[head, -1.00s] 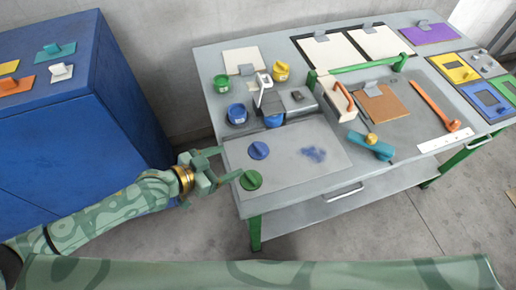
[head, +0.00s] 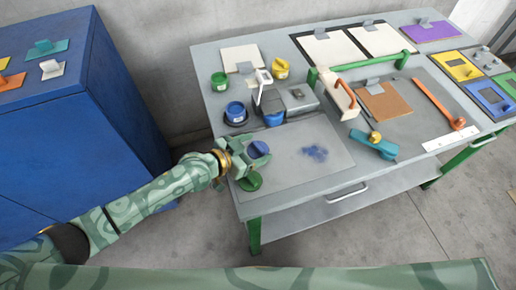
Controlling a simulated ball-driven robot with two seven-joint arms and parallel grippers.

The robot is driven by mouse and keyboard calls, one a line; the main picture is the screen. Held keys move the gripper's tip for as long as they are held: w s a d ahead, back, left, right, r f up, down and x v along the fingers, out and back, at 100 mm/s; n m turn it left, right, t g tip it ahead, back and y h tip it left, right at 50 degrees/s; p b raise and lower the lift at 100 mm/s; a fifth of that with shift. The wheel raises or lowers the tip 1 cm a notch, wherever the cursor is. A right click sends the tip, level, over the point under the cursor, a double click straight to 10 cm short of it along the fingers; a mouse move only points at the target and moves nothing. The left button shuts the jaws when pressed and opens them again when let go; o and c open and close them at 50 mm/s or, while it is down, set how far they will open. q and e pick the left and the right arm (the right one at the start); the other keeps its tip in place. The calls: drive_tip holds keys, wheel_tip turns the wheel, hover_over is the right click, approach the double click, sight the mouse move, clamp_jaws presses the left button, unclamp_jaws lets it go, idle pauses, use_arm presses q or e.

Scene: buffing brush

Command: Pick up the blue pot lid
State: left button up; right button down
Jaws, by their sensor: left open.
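The blue pot lid (head: 259,149) is a small round disc lying on the grey panel at the left front of the table. My left gripper (head: 252,152) is open at the lid, its fingers reaching around or just over it; I cannot tell whether they touch it. The green lid (head: 250,182) lies just in front, partly hidden under the gripper. My right gripper is not in view.
The grey panel (head: 310,180) has a blue smear (head: 314,153) right of the lid. Behind stand a blue pot (head: 236,112), a green pot (head: 219,81) and a yellow pot (head: 280,69). A blue cabinet (head: 80,130) stands at the left.

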use_arm(q)
drive_tip(key=c, duration=1.1)
drive_tip(key=shift+o, duration=0.2)
